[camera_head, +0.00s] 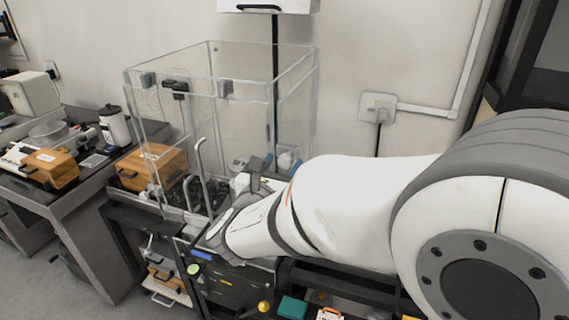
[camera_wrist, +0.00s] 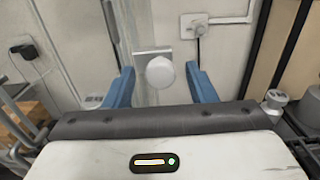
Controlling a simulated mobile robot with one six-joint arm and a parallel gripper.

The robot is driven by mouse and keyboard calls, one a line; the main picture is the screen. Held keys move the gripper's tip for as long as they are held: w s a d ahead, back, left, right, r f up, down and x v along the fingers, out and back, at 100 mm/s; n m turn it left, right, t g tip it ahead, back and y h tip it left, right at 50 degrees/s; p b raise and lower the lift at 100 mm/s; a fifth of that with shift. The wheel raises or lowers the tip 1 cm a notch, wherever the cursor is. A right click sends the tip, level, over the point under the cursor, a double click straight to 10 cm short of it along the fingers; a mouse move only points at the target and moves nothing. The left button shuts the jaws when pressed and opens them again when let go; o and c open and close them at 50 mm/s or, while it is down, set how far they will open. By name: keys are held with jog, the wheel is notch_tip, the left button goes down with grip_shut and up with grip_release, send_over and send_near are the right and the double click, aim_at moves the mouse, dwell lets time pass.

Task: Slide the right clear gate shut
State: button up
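A clear-walled enclosure (camera_head: 222,75) stands on the bench in the head view. My arm reaches to its right side and hides part of its lower right. In the wrist view a round white knob (camera_wrist: 160,73) on a pale square plate sits against a clear upright panel (camera_wrist: 146,25), which looks like the right gate. My gripper (camera_wrist: 160,70) is open, with one blue finger on each side of the knob. Gaps show between the knob and both fingers. How far the gate stands open is hard to tell, as the panel is see-through and partly covered.
A wooden box (camera_head: 152,165) with a dark handle stands at the enclosure's left. A side table at left holds a second wooden box (camera_head: 50,168) and a white canister (camera_head: 114,127). A wall socket (camera_head: 378,106) with a plug is behind my arm. Shelves lie below the bench.

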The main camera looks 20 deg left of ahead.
grip_shut()
jog(key=shift+d, duration=0.1)
jog(key=shift+f, duration=0.1)
notch_tip(320, 180, down, 25)
jog(key=b, duration=1.9)
jog(key=shift+f, duration=0.25)
jog(key=shift+c, duration=1.6)
grip_release()
jog(key=o, duration=0.4)
jog(key=shift+c, duration=0.2)
jog(key=s, duration=0.7)
jog(key=shift+s+a+p, duration=0.35)
jog(key=shift+s+a, duration=0.05)
